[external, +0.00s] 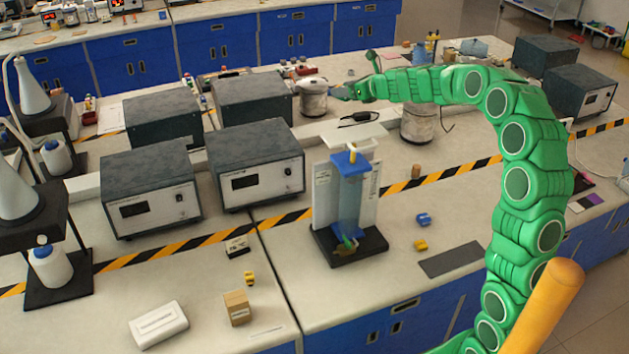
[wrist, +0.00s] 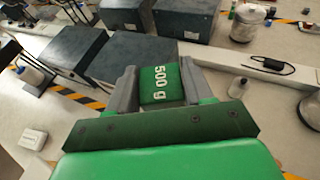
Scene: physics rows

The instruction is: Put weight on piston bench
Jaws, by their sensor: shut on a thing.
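My gripper (external: 345,92) is at the end of my green arm, extended left over the back of the bench top. In the wrist view, my gripper (wrist: 158,82) has its grey fingers shut on the sides of a green weight (wrist: 159,84) marked "500 g". In the external view I cannot make out the weight clearly. The piston bench (external: 349,205) stands upright on a black base at the middle front, with a blue block, a clear blue cylinder and pale side panels. My gripper is above and behind it in the picture, apart from it. The piston bench cannot be made out in the wrist view.
Several grey instrument boxes (external: 255,165) stand left of the piston bench. Metal pots (external: 313,98) (external: 418,124) stand behind it. Small blue (external: 424,219) and yellow (external: 420,245) pieces and a dark mat (external: 450,259) lie to its right. Bare table lies between them.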

